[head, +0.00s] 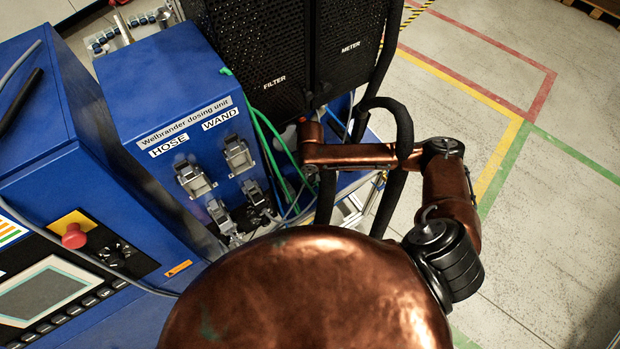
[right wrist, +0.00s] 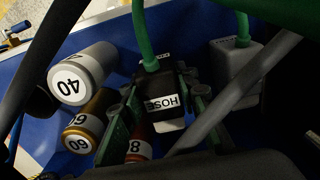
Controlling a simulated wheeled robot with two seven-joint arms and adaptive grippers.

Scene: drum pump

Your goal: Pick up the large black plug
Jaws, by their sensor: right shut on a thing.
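The large black plug (right wrist: 160,84) shows in the right wrist view, with a white HOSE label and a green cable rising from its top. My right gripper (right wrist: 160,96) is shut on it, one finger on each side. In the head view my right arm reaches in below the black cabinets, and the plug and fingertips cannot be made out there. A grey plug (right wrist: 236,72) with another green cable stands right of the black plug, apart from it. My left gripper is not in view.
Cylinders marked 40 (right wrist: 80,78) and 60 (right wrist: 82,138) lie left of the fingers. In the head view stands the blue dosing unit (head: 150,85) with HOSE and WAND sockets. Black FILTER and METER cabinets (head: 310,50), cables and a black hose crowd my right arm.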

